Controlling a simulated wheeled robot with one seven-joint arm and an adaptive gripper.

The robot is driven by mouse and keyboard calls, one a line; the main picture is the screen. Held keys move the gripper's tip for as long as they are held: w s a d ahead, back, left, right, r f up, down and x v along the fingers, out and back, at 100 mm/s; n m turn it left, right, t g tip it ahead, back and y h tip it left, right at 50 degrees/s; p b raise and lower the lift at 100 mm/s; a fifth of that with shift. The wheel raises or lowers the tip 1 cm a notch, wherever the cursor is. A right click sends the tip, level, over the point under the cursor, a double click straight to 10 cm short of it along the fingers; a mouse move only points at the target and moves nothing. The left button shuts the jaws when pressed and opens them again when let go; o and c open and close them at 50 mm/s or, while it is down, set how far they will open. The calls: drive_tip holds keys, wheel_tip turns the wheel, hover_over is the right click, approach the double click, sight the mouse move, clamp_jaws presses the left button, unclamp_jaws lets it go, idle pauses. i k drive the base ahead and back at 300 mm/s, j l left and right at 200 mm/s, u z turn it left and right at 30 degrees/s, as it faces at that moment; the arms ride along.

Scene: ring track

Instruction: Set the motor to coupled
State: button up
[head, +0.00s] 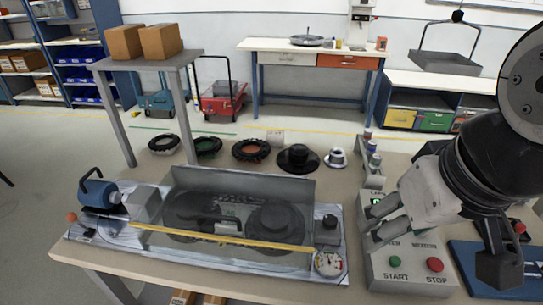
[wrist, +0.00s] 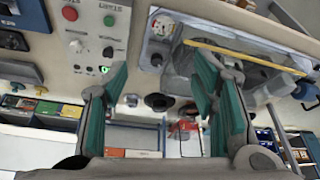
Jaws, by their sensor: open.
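The blue motor (head: 97,192) sits at the left end of the ring track's base plate in the head view. An orange knob (head: 71,216) is close to its left side. A blue rounded part at the right edge of the wrist view (wrist: 304,91) looks like the same motor. Whether the motor is coupled cannot be told. My gripper (head: 372,226) is open and empty, over the control box at the right, far from the motor. Its two teal-padded fingers stand apart in the wrist view (wrist: 160,88).
The control box (head: 405,278) has a green START button (head: 396,262) and a red STOP button (head: 435,264). A clear cover (head: 240,190) with a yellow bar (head: 222,238) stands over the track. Several black rings line the table's back. A grey shelf post (head: 115,118) rises behind the motor.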

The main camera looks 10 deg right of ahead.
sight(98, 197)
drive_tip(key=i+l+u, duration=0.2)
drive_tip(key=j+z, duration=0.6)
drive_tip(key=z, duration=0.2)
drive_tip(key=k+j+z, duration=0.15)
drive_tip(key=z, duration=0.3)
drive_tip(key=j, duration=0.1)
